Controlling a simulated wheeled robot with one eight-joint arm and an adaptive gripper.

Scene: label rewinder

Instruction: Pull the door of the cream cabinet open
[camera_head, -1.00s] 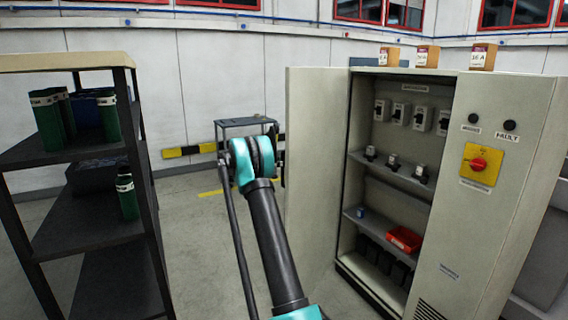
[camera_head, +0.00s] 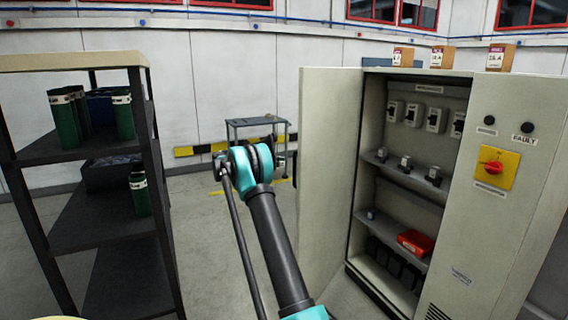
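The cream cabinet (camera_head: 508,240) stands at the right. Its left door (camera_head: 328,180) is swung wide open on its left side, showing shelves inside. The right front panel carries a red rotary switch on a yellow plate (camera_head: 490,167). No gripper fingers can be made out; the arm's end is hidden or out of view.
A dark shelf rack (camera_head: 95,223) with green cylinders stands at the left. A small grey table (camera_head: 258,123) is at the back by the wall. A red bin (camera_head: 415,242) lies inside the cabinet. Small boxes sit on the cabinet top. Floor shows between rack and door.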

